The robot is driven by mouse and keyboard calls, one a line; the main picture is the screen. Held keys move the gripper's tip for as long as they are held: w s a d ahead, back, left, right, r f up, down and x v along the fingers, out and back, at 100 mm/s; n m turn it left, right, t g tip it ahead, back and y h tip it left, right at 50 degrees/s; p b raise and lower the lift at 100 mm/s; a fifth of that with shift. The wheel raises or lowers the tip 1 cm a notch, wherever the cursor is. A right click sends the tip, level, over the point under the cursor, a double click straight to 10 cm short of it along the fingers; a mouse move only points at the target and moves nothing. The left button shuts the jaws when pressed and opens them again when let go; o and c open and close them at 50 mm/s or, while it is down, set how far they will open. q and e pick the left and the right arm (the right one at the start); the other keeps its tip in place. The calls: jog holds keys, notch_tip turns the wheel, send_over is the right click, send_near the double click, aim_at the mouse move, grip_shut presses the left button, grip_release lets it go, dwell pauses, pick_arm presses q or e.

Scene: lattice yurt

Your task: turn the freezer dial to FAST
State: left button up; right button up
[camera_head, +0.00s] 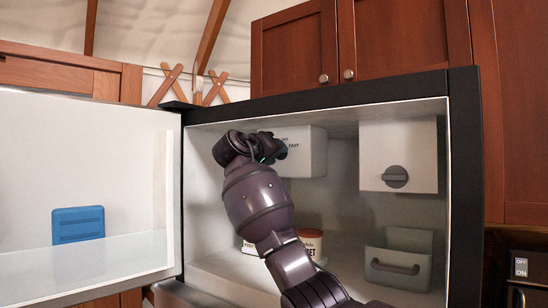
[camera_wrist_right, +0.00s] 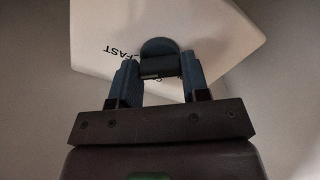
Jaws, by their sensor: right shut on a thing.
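The freezer dial is a round grey-blue disc (camera_wrist_right: 159,46) with a dark bar across it, on a white control box (camera_wrist_right: 215,28) that looks tilted in the wrist view. The word FAST is printed on the box, left of the dial in that view. My right gripper (camera_wrist_right: 160,70) is shut on the dial's bar, one finger on each side. In the head view the same control box (camera_head: 308,152) is at the freezer's upper left, and my right gripper (camera_head: 272,147) and arm hide the dial. The pointer's exact setting cannot be read. My left gripper is not in view.
A second white box with a grey knob (camera_head: 395,177) is at the upper right inside the freezer. Below it sits a grey bin (camera_head: 399,267) with a handle. A tub (camera_head: 310,242) stands behind my arm. The open door (camera_head: 85,170) at left holds a blue item (camera_head: 78,224).

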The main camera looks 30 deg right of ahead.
jog(key=shift+f+m, duration=0.1)
jog(key=shift+m, duration=0.7)
jog(key=o, duration=0.9)
jog(key=b+v, duration=0.2)
jog(key=v, duration=0.8)
jog(key=shift+s+a, duration=0.2)
jog(key=shift+a, duration=0.15)
